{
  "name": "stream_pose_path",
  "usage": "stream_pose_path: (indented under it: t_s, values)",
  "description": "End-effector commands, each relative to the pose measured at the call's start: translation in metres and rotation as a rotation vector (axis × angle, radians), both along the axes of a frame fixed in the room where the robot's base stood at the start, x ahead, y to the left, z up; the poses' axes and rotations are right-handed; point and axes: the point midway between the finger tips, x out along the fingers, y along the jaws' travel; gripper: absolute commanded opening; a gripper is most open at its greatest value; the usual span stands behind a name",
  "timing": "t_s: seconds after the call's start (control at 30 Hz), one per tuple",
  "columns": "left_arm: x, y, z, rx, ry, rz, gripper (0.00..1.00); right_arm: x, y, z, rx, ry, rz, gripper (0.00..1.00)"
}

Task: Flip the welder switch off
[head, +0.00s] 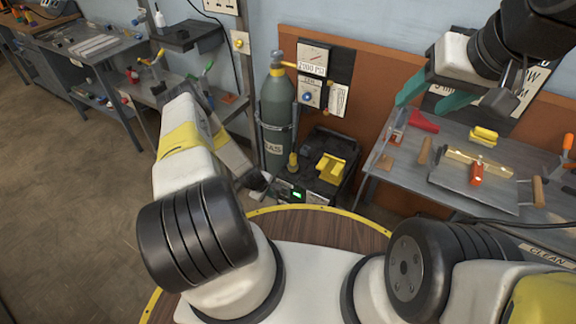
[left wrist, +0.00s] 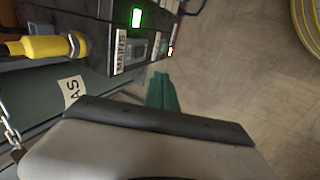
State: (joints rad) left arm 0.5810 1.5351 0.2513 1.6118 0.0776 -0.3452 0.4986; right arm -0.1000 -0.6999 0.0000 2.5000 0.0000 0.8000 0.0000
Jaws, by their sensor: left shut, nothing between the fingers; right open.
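The welder (head: 315,197) is a dark box on the floor beside the gas cylinder, with a lit green display on its front. In the left wrist view the welder panel (left wrist: 122,45) shows the green display and a small lit red-orange spot near its right end. I cannot tell for sure whether that spot is the switch. My left gripper (left wrist: 162,92) has green fingertips, shut and empty, just below the panel in that view and apparently apart from it. In the head view my left arm hides most of it. My right gripper (head: 430,97) is open and empty above the right bench.
A grey gas cylinder (head: 277,115) stands chained left of the welder. A yellow object (head: 329,167) lies on the welder top. The right bench (head: 386,171) holds clamps, a red block and a fixture. Open floor (head: 70,200) lies to the left.

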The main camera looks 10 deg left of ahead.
Motion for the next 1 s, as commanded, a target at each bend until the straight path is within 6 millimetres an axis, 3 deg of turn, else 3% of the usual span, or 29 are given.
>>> stream_pose_path:
  t_s: [0.37, 0.47, 0.9, 1.0]
  values:
    - [0.001, -0.001, -0.004, 0.000, 0.001, -0.001, 0.00, 0.000, 0.000, 0.000, 0.000, 0.000, 0.000, 0.57]
    - [0.005, -0.003, -0.013, -0.001, 0.001, -0.002, 0.00, 0.000, 0.000, 0.000, 0.000, 0.000, 0.000, 0.57]
    - [0.037, -0.014, -0.087, 0.000, 0.001, -0.001, 0.00, 0.000, 0.000, 0.000, 0.000, 0.000, 0.000, 0.57]
    - [0.051, -0.019, -0.090, 0.003, -0.003, -0.006, 0.00, 0.000, 0.000, 0.000, 0.000, 0.000, 0.000, 0.57]
